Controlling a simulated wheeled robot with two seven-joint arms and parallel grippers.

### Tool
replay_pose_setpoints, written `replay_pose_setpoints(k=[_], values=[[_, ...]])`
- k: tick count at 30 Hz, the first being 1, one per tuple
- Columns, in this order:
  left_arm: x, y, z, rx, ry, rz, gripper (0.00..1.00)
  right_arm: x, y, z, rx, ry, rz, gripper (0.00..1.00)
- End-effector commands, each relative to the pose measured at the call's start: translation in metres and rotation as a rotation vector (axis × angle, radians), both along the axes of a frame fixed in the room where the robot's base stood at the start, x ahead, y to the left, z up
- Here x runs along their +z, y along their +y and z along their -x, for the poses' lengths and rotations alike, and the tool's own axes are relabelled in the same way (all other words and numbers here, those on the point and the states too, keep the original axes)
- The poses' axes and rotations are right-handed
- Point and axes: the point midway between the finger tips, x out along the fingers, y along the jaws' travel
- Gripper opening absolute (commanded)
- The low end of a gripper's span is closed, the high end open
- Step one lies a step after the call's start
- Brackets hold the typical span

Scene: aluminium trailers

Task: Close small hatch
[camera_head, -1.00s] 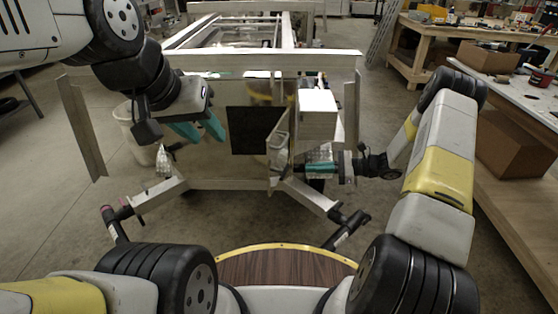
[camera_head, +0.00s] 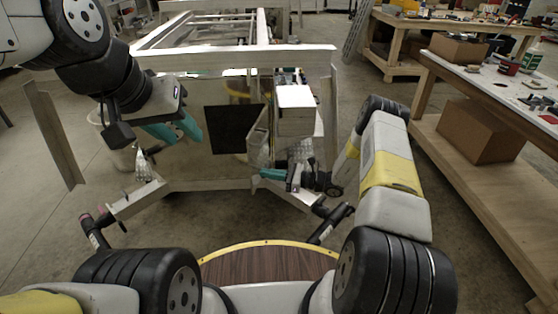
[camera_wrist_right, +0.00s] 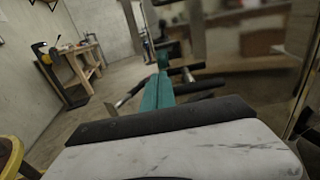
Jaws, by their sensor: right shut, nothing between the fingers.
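The small hatch (camera_head: 259,140) is a metal door that stands swung out, open, on the right side of a dark square opening (camera_head: 234,129) in the trailer's front panel. My right gripper (camera_head: 272,174) is low, near the bottom of the hatch, with its teal fingers pointing left. In the right wrist view its fingers (camera_wrist_right: 160,88) are together and empty. I cannot tell whether they touch the hatch. My left gripper (camera_head: 174,130) hangs left of the opening, its two teal fingers apart and empty.
A white box (camera_head: 295,106) is on the trailer front just right of the hatch. The trailer frame's angled bars (camera_head: 137,198) reach toward me. A wooden workbench (camera_head: 490,160) with a cardboard box runs along the right. Floor is open at the left.

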Motion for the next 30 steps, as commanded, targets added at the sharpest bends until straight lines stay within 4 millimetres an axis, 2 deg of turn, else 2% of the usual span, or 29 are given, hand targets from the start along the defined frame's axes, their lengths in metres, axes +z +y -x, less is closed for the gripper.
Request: replay_pose_setpoints(k=[1,6,23,30], values=[[0.000,0.000,0.000,0.000,0.000,0.000,0.36,0.000,0.009,-0.002,0.004,-0.001,0.001,0.00],[0.000,0.000,0.000,0.000,0.000,0.000,0.36,0.000,0.024,-0.007,0.002,-0.002,0.002,0.00],[0.000,0.000,0.000,0.000,0.000,0.000,0.36,0.000,0.031,-0.009,-0.008,-0.001,0.000,0.00],[0.000,0.000,0.000,0.000,0.000,0.000,0.36,0.001,0.054,-0.012,-0.088,0.002,-0.003,0.00]])
